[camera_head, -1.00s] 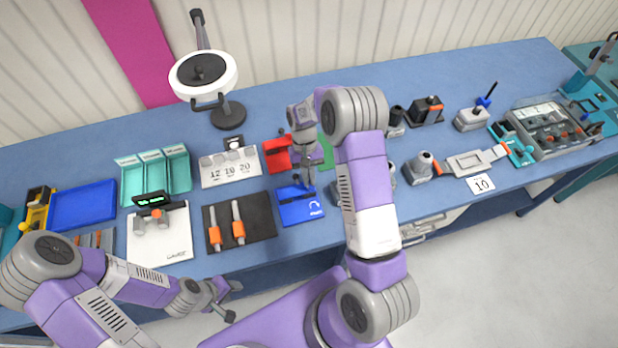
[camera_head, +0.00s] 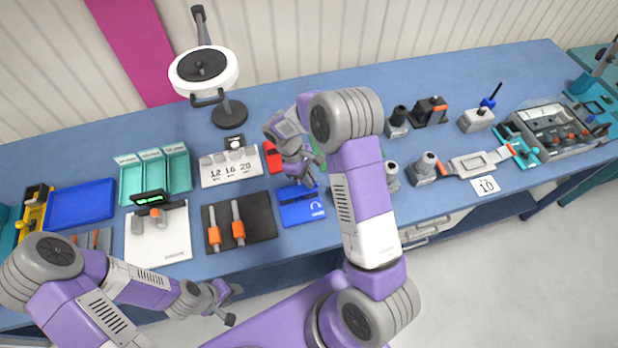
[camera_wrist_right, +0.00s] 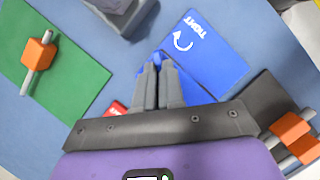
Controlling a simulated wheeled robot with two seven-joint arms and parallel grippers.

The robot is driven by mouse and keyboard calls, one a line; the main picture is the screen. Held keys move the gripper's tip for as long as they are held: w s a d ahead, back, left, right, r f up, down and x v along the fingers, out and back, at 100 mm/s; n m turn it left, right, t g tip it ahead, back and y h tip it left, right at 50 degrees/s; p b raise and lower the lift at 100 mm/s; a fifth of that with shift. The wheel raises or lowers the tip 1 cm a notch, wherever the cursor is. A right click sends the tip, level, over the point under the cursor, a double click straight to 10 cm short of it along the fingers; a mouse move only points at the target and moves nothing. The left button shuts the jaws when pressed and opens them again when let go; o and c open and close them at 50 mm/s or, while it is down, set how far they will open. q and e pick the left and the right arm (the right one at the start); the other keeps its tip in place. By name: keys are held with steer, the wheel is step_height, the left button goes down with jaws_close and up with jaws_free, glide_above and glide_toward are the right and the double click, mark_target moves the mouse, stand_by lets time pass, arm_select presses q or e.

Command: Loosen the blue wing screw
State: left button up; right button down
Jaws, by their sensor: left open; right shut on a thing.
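The blue wing screw (camera_wrist_right: 159,58) shows as a small blue piece between my right fingertips in the right wrist view, with most of it hidden by the fingers. My right gripper (camera_wrist_right: 161,72) is shut on it. In the head view my right gripper (camera_head: 303,180) points down at the back edge of a blue card (camera_head: 303,208). The card, marked TIGHT with a curved arrow, also shows in the right wrist view (camera_wrist_right: 205,62). My left gripper (camera_head: 236,304) is open and empty, low in front of the table edge.
A black mat (camera_head: 259,222) with orange-handled tools lies left of the card. A grey block (camera_head: 424,170) stands to the right, and a ring lamp (camera_head: 228,112) stands behind.

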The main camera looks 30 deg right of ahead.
steer(key=n+t+h, duration=0.1)
steer(key=n, duration=0.2)
steer(key=shift+n+b, duration=0.3)
steer(key=shift+n, duration=0.1)
steer(key=shift+s+a+n+t+h+b, duration=0.15)
steer(key=shift+n+t, duration=0.25)
steer(key=shift+n, duration=0.55)
steer(key=shift+w+d+n+t+h+b, duration=0.15)
steer(key=shift+n+t, duration=0.25)
steer(key=shift+n, duration=0.55)
steer(key=shift+s+a, duration=0.1)
steer(key=c, duration=1.2)
jaws_free()
steer(key=shift+c, duration=0.2)
steer(key=shift+r, duration=0.1)
steer(key=v, duration=0.7)
steer(key=shift+r, duration=0.2)
